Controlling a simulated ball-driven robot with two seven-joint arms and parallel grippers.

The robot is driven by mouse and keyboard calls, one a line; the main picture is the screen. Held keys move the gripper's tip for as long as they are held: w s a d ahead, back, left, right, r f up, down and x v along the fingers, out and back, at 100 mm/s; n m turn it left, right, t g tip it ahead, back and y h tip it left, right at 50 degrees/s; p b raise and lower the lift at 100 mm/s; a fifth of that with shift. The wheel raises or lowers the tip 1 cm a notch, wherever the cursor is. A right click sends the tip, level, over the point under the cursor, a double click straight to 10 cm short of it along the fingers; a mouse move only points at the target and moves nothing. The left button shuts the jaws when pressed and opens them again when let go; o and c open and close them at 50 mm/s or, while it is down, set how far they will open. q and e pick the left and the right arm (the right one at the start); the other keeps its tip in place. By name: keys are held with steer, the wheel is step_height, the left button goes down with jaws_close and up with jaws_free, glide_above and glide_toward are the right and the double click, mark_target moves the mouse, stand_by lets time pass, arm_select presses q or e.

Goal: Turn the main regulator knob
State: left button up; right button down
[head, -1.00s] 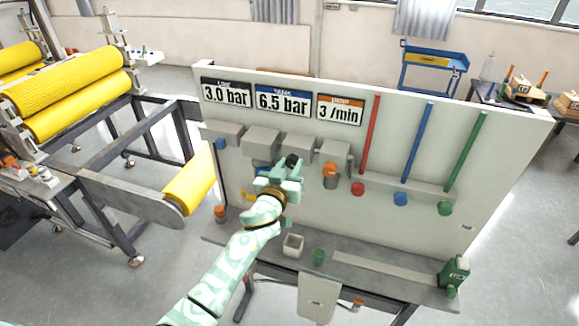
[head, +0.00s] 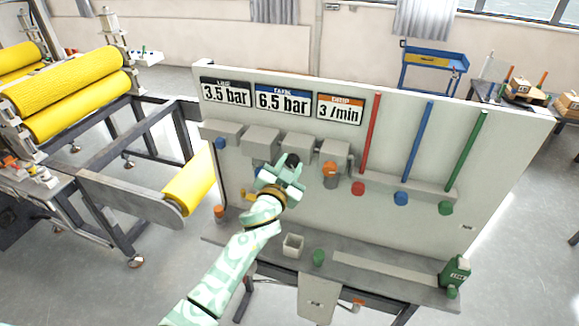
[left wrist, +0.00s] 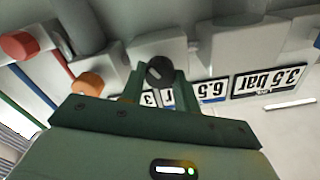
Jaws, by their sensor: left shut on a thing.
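The black regulator knob (head: 292,160) sits on the front of the panel, below the row of grey boxes. My left gripper (head: 284,175) is shut on it. In the left wrist view the dark round knob (left wrist: 160,70) sits between the two green fingers (left wrist: 158,85). The line display (head: 226,93) reads 3.5 bar, the tank display (head: 283,100) 6.5 bar and the drip display (head: 340,109) 3 /min. My right gripper is not in view.
An orange-topped knob (head: 330,169) is close on the right of my gripper. Red, blue and green tubes (head: 418,150) with matching knobs stand farther right. A small white cup (head: 293,245) and a green knob-like piece (head: 319,258) are on the shelf below.

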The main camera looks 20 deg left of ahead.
arm_select(q)
steer(key=shift+m, duration=0.6)
steer(key=o, duration=1)
steer(key=s, duration=1.6)
steer(key=shift+s+a, duration=0.2)
steer(key=shift+a, duration=0.05)
